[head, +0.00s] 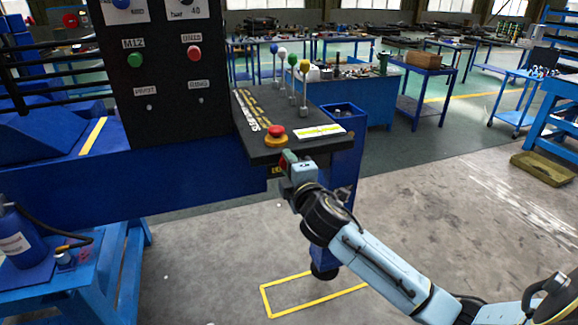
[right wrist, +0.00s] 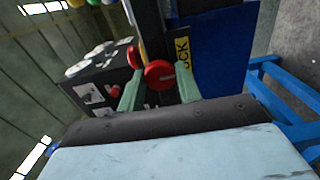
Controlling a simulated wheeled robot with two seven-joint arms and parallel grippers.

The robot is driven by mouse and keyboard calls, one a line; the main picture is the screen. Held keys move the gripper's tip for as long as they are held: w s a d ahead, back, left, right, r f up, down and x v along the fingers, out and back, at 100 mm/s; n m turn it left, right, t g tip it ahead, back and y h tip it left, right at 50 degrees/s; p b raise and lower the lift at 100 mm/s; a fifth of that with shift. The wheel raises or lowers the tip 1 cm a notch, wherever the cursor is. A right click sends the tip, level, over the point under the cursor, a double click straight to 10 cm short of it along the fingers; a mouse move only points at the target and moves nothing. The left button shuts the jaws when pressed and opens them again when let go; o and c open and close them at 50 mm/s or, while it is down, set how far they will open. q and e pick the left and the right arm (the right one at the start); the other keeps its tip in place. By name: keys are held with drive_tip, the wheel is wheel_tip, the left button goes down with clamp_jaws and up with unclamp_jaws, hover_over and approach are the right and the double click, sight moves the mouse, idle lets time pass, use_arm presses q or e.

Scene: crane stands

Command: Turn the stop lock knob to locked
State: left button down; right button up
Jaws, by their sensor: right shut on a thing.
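The stop lock knob (right wrist: 160,75) is round and red, on the front face of the dark lever console (head: 256,104). It shows between the two pale green fingers of my right gripper (right wrist: 160,70) in the right wrist view. My right gripper (head: 287,162) is shut on the knob, below the console's front edge in the head view, where it mostly hides the knob. A yellow label (right wrist: 184,53) ending in "CK" is beside the knob. I cannot tell which way the knob is turned. My left gripper is not in view.
A red mushroom button (head: 276,131) on a yellow base sits on the console top, just above my right gripper. Several levers with coloured balls (head: 292,59) stand behind it. A black panel (head: 165,70) with buttons rises to the left.

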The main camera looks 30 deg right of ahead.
drive_tip(key=o, duration=1)
drive_tip(key=shift+s, duration=0.15)
drive_tip(key=b+v, duration=0.1)
drive_tip(key=v, duration=1.2)
drive_tip(key=shift+s, duration=0.1)
